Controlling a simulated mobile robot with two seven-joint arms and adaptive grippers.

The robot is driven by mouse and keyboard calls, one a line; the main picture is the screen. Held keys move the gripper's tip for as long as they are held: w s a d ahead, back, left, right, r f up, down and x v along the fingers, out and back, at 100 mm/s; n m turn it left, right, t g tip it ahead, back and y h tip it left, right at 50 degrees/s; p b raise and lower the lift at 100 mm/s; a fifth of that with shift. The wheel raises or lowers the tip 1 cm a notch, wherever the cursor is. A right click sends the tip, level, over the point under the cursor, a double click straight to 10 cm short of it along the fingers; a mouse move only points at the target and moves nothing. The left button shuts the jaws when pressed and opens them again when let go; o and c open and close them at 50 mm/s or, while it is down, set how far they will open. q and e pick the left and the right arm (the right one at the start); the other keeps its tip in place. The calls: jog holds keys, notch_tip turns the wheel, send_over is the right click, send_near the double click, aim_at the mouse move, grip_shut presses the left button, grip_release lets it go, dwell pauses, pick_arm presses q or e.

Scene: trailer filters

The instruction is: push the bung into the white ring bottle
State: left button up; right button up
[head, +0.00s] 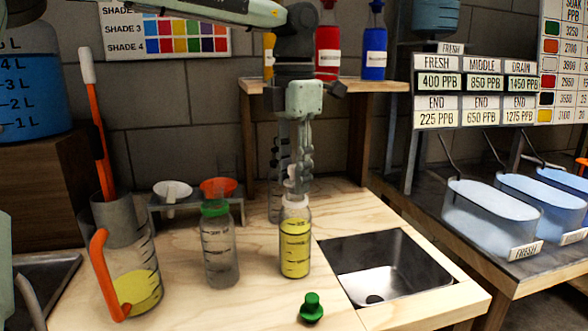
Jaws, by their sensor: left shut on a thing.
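The white ring bottle (295,246) stands upright on the wooden worktop, with yellow liquid inside and a white ring at its neck. My left gripper (298,177) points down directly above its mouth and is shut on a small pale bung (296,185). The fingers hide much of the bung, and I cannot tell how far it sits in the neck. A green bung (312,308) lies loose near the front of the worktop. A green ring bottle (220,252) stands to the left. My right gripper is not in view.
A sink (372,268) is sunk into the worktop at right. A jug (135,272) with an orange handle and yellow liquid stands at left. Behind are a small stand with white and orange funnels (218,187) and a shelf (385,86) with red and blue bottles.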

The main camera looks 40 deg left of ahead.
pick_arm(q)
jog(key=o, duration=0.9)
jog(key=shift+o, duration=0.5)
jog(key=o, duration=0.4)
jog(key=shift+c, duration=0.2)
jog(key=shift+r, duration=0.1)
jog(key=shift+r+p, duration=0.75)
jog(key=shift+r, duration=2.75)
